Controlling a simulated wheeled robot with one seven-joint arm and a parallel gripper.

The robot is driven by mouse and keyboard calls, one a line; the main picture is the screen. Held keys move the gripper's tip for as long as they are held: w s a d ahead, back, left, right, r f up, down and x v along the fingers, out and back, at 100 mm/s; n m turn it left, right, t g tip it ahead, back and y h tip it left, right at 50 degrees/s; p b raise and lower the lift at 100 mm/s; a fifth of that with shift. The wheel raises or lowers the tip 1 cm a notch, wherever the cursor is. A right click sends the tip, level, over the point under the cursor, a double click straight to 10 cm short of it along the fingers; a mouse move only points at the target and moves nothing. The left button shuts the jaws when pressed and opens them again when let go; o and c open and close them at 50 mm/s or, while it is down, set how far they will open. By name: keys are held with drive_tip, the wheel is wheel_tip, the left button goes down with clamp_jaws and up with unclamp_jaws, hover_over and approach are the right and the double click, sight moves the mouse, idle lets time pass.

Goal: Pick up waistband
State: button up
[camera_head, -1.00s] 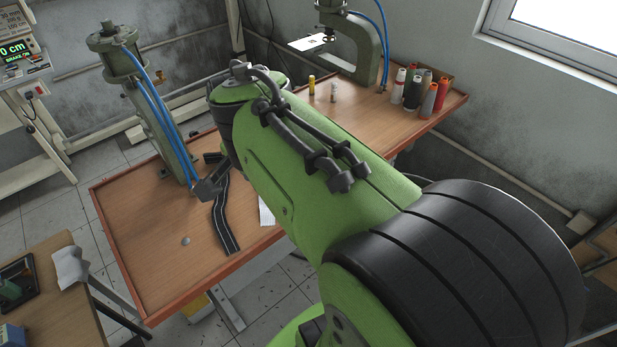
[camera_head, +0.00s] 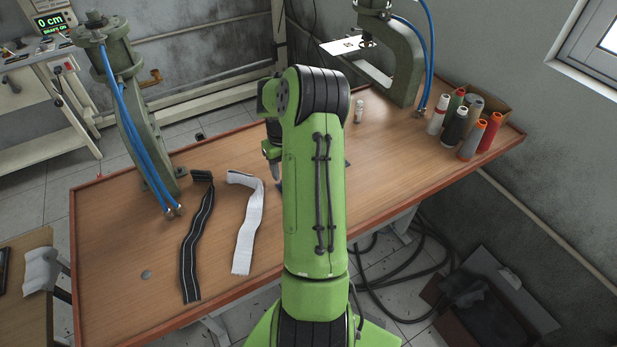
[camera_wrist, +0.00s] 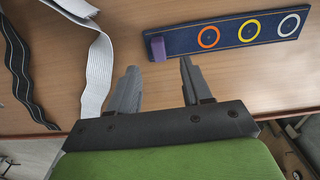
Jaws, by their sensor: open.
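Two long bands lie on the wooden table, and I cannot tell which is the waistband. One is a black band with pale lines (camera_head: 196,245), wavy, with a dark folded far end. The other is a white ribbed band (camera_head: 245,232), curled at its far end. In the wrist view, the black band (camera_wrist: 19,75) is at the far left and the white band (camera_wrist: 98,75) is just left of my gripper (camera_wrist: 159,66). My gripper is open and empty, pointing at bare table to the right of both bands. In the head view my arm mostly hides it.
A blue board with coloured rings and a purple block (camera_wrist: 230,34) lies ahead of my gripper. Green presses stand at left (camera_head: 130,120) and back right (camera_head: 405,60). Several thread cones (camera_head: 465,125) stand at right. The table front (camera_head: 125,270) is mostly clear.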

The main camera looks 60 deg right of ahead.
drive_tip(key=f, duration=0.5)
drive_tip(key=shift+w+f, duration=0.25)
drive_tip(key=shift+f, duration=0.1)
clamp_jaws()
